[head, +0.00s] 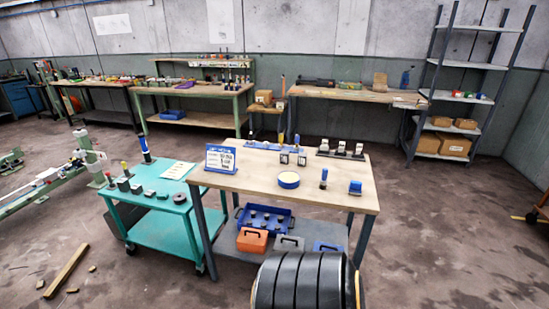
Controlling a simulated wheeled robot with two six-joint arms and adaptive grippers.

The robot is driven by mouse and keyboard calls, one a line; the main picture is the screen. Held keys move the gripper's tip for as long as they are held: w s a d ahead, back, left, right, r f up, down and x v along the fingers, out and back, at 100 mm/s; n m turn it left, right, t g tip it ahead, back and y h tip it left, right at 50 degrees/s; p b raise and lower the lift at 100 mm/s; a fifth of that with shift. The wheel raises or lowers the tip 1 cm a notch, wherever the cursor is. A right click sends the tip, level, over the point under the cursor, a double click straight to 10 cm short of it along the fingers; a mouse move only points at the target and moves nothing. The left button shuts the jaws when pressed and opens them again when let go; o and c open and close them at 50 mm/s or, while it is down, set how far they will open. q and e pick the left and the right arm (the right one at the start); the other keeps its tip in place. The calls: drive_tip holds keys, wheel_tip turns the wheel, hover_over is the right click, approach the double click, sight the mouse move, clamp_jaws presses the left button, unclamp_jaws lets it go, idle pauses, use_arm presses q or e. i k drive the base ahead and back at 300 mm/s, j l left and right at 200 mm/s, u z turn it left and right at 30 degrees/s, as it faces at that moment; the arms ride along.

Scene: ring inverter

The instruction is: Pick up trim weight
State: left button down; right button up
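I cannot tell for sure which thing is the trim weight. Several small dark grey blocks (136,188) stand on the top of the teal cart (150,240), left of the wooden table (230,181). Several small dark pieces also lie in a blue tray (283,231) on the table's lower shelf. Neither of my grippers shows in the head view.
A large black ribbed cylinder (300,281) stands at the bottom, before the table. A blue-framed sign (221,158) stands on the table's left. Toolboxes, one of them orange (252,240), sit on its lower shelf. Wood scraps (66,271) lie on the floor at left.

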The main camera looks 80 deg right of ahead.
sight(302, 157)
drive_tip(key=z, duration=2.7)
